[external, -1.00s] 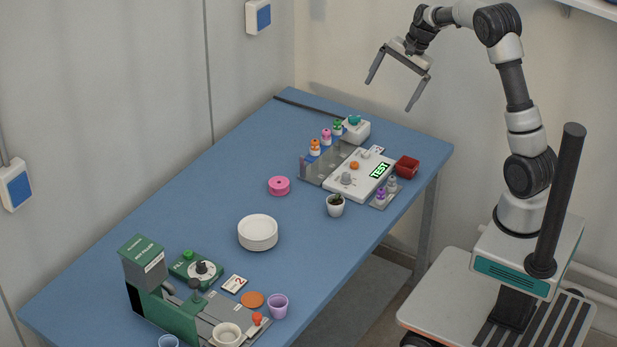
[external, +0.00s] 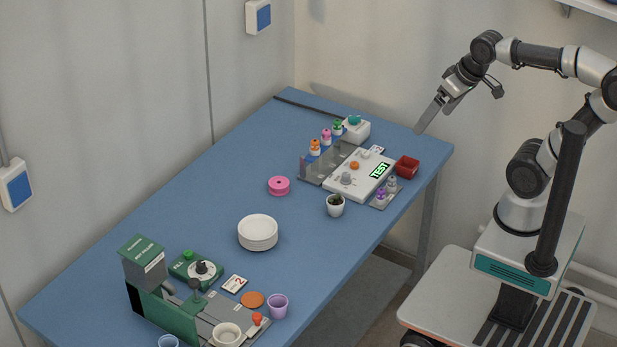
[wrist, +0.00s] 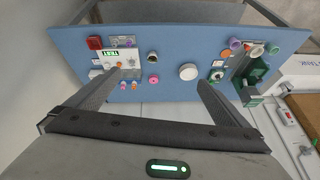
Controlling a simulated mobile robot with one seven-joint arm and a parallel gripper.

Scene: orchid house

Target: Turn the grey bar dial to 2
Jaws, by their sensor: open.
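A green box (external: 186,267) with a round white dial (external: 202,270) carrying a dark bar-like knob stands at the near end of the blue table; a card (external: 234,284) reading 2 lies beside it. The white panel (external: 340,188) at the far end has a TEST display (external: 380,170), a grey knob (external: 346,178) and an orange knob (external: 354,165). I cannot tell for sure which is the grey bar dial, nor read its setting. My gripper (external: 428,117) is open and empty, above and beyond the table's far right corner, seen edge-on. In the wrist view its fingers (wrist: 159,77) are spread wide.
A green machine (external: 150,270) and cups crowd the near end. The left side of the table is clear.

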